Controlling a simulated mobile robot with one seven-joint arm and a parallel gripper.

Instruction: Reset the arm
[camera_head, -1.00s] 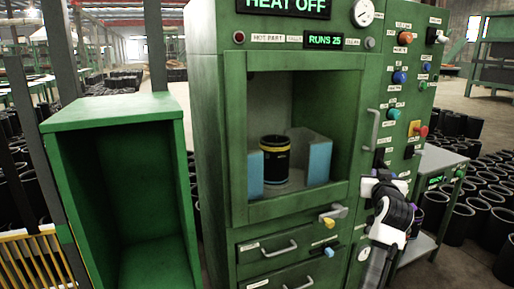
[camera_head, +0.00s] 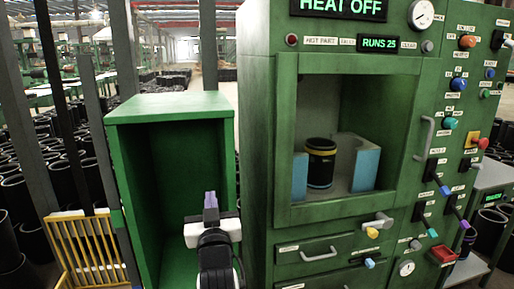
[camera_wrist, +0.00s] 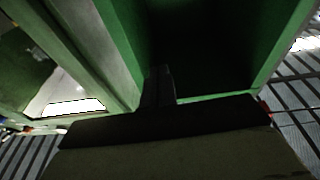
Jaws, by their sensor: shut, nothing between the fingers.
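My gripper (camera_head: 211,201) is shut and empty, pointing up in front of the opening of the open green box (camera_head: 170,106) in the head view. In the wrist view my gripper's dark fingers (camera_wrist: 158,88) show close together, with green panels (camera_wrist: 125,45) beyond. The green machine (camera_head: 257,130) stands to the right, its display reading HEAT OFF. Inside its chamber a black sleeve with a yellow band (camera_head: 320,163) stands upright between blue-faced blocks (camera_head: 365,165).
A yellow rack (camera_head: 85,250) stands at the lower left. Levers and knobs (camera_head: 450,123) cover the machine's right panel, and drawers (camera_head: 318,254) sit below its chamber. Many black sleeves (camera_head: 65,180) stand on the floor behind.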

